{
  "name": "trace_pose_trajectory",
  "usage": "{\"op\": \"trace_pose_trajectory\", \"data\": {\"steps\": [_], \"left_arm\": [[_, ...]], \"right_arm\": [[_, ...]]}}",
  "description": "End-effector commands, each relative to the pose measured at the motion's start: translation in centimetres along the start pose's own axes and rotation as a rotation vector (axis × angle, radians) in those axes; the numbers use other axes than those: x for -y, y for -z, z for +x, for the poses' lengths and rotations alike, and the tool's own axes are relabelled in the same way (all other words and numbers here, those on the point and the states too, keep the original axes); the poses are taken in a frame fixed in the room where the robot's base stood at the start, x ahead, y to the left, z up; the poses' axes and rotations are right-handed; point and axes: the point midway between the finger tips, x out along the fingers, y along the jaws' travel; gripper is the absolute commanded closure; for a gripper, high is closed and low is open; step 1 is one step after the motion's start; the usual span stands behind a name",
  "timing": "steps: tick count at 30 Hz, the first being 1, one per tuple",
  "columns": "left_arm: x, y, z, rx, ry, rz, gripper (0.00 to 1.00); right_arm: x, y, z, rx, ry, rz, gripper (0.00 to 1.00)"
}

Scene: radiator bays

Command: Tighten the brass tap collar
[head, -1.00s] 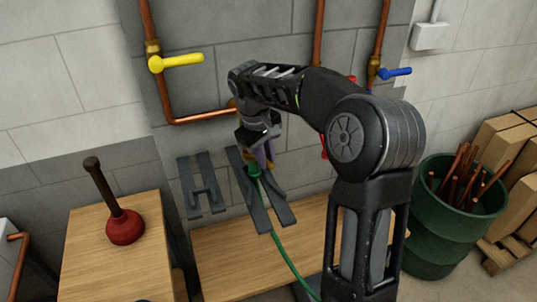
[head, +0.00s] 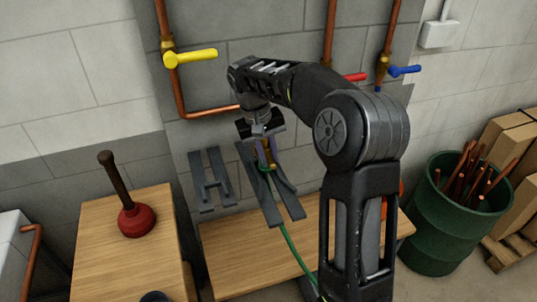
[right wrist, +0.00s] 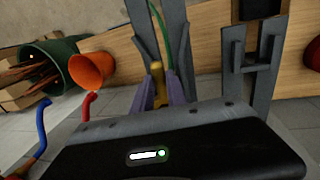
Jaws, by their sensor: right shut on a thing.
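My right gripper (head: 265,152) reaches down in front of the wall, at the upper end of a grey forked bracket (head: 282,205). Its purple fingers are shut on a small brass piece, which I take to be the brass collar (right wrist: 157,82); the fingers hide its sides. A green hose (head: 287,245) runs up the bracket to just below the fingers, and it also shows in the right wrist view (right wrist: 183,35). Whether the hose joins the brass piece I cannot tell. My left gripper is not in view.
Copper pipes carry a yellow-handled tap (head: 190,57), a red handle (head: 355,77) and a blue-handled tap (head: 404,70). A second grey bracket (head: 211,182) hangs left. A plunger (head: 136,220) stands on a wooden top. A green barrel (head: 440,225) and an orange bucket (right wrist: 90,70) stand right.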

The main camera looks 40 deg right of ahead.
Motion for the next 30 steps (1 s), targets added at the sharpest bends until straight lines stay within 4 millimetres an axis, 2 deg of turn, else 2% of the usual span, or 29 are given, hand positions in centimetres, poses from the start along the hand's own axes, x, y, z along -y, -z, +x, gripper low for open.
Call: {"op": "trace_pose_trajectory", "data": {"steps": [4, 5, 12, 23, 28, 30], "left_arm": [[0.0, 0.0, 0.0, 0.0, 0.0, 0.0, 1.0], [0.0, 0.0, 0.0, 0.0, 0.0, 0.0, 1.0], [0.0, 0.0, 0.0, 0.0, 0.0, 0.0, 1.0], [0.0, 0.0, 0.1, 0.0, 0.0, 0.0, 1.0], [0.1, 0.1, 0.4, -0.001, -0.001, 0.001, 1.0], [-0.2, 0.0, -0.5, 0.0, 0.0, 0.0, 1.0]], "right_arm": [[0.1, 0.0, -0.1, -0.002, 0.002, 0.003, 1.0], [0.1, 0.0, -0.1, -0.002, 0.002, 0.002, 0.8], [0.1, 0.0, 0.0, -0.001, 0.002, 0.001, 0.6], [0.0, 0.1, -0.5, -0.002, 0.001, 0.0, 0.6], [0.1, 0.1, -2.6, -0.005, 0.002, 0.001, 0.6], [0.0, 0.1, -4.3, -0.004, 0.002, -0.001, 0.6]]}}
